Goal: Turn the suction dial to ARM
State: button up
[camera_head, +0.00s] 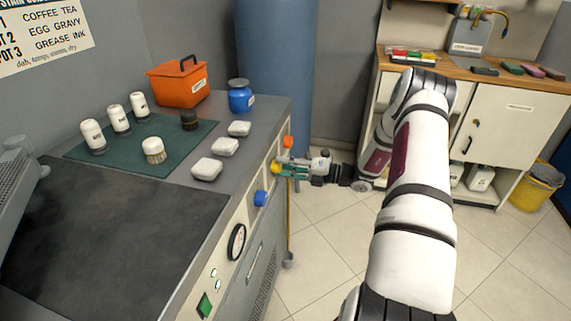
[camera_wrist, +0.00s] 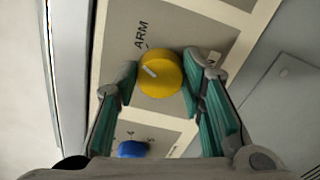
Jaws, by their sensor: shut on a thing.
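The suction dial is a yellow knob (camera_wrist: 161,75) on the front panel of the grey workbench. In the wrist view a white pointer mark on it slants up-left, near the printed word ARM (camera_wrist: 141,36). My gripper (camera_wrist: 158,85) has its green-padded fingers on either side of the knob, shut on it. In the head view the yellow knob (camera_head: 276,168) shows at the tips of my gripper (camera_head: 284,168), partly hidden by the fingers. The lettering at the other side of the dial is hidden or too small to read.
A blue knob (camera_head: 261,198) sits nearby on the same panel, with an orange knob (camera_head: 288,141) on the other side. White pads and bottles stand on the workbench (camera_head: 225,177). Tiled floor (camera_head: 320,240) is clear.

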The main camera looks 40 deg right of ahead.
jog(key=shift+m+p, duration=0.3)
jog(key=shift+m, duration=1.3)
jog(key=shift+f, duration=0.1)
jog(key=o, duration=1.1)
jog(key=v, duration=1.2)
jog(key=shift+d, duration=0.1)
